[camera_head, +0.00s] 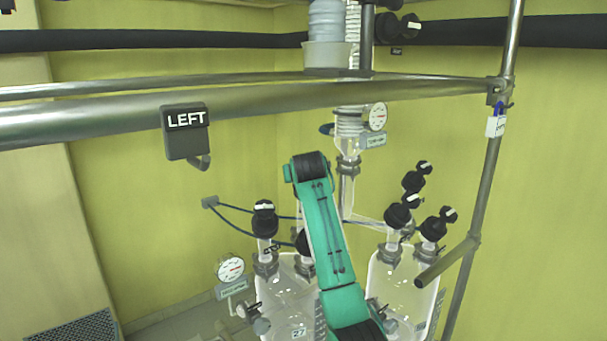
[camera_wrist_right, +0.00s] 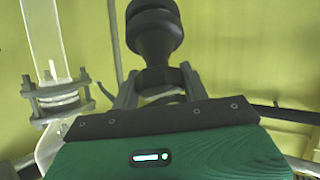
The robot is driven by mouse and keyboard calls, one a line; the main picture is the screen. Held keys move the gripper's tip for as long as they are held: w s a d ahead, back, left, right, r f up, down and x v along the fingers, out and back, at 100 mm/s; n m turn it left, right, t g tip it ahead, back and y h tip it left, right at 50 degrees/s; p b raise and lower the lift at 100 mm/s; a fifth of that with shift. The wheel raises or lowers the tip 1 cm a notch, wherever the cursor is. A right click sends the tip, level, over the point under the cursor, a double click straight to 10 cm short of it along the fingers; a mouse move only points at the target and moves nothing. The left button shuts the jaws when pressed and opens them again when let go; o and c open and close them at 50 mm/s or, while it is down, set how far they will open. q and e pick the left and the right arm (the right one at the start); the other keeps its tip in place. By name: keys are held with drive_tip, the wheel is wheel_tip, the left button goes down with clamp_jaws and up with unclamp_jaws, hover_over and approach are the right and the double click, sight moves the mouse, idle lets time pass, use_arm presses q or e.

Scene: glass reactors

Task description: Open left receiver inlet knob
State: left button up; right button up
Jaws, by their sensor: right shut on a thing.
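In the head view the left receiver (camera_head: 285,290) is a clear glass vessel with black knobs on its necks. One upright black knob (camera_head: 264,220) stands on its left neck. Another black knob (camera_head: 302,242) is partly hidden behind my green right arm. In the right wrist view my right gripper (camera_wrist_right: 158,86) is shut on the lower part of a black knob (camera_wrist_right: 154,28), with a finger on each side. The head view does not show the right fingertips, so which knob is held is hard to tell. My left gripper is not in view.
A right glass receiver (camera_head: 401,285) with several black knobs stands beyond my arm. A metal rail with a LEFT sign (camera_head: 186,133) crosses in front. A round gauge (camera_head: 230,268) sits left of the left receiver. A glass tube with a clamp (camera_wrist_right: 57,98) is close left in the wrist view.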

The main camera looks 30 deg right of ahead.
drive_tip(key=shift+n, duration=0.3)
drive_tip(key=n+y, duration=0.2)
drive_tip(key=n, duration=0.1)
drive_tip(key=shift+d+t, duration=0.1)
drive_tip(key=shift+t, duration=0.2)
drive_tip(key=n+y, duration=0.3)
drive_tip(key=n, duration=0.2)
drive_tip(key=shift+r+n, duration=0.1)
drive_tip(key=shift+n, duration=0.2)
drive_tip(key=n+g+y, duration=0.1)
drive_tip(key=n+y, duration=0.1)
drive_tip(key=n, duration=0.1)
drive_tip(key=shift+n, duration=0.4)
drive_tip(key=shift+n+g+y, duration=1)
drive_tip(key=shift+n+g, duration=0.1)
drive_tip(key=shift+n, duration=0.9)
drive_tip(key=shift+a, duration=0.2)
drive_tip(key=o, duration=1)
